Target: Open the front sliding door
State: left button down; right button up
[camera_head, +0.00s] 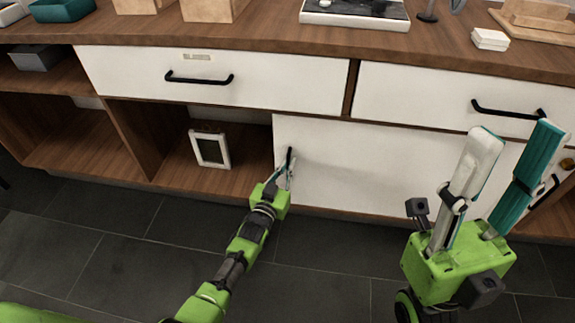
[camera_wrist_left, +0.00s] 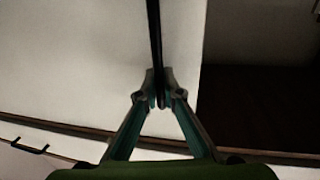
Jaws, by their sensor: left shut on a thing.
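The front sliding door (camera_head: 370,165) is a white panel in the lower part of the wooden cabinet, covering the right-hand part of the lower opening. Its black vertical handle (camera_head: 289,158) is near its left edge. My left gripper (camera_head: 287,170) is shut on this handle. In the left wrist view the fingers (camera_wrist_left: 161,88) close around the black bar (camera_wrist_left: 154,35), with the white door behind and the dark open shelf to the right. My right gripper (camera_head: 513,150) is open and empty, raised in front of the cabinet's right side, hiding part of the door.
Two white drawers (camera_head: 270,90) with black handles lie above the door. The open shelf left of the door holds a small white frame (camera_head: 210,149). A tray (camera_head: 355,22) and white boxes (camera_head: 490,39) sit on the top. Dark floor tiles (camera_head: 130,260) are clear.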

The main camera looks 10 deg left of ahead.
pick_arm(q)
jog(key=c, duration=2.5)
grip_release()
jog(key=shift+s, duration=0.1)
jog(key=v, duration=1.2)
jog(key=shift+r, duration=0.1)
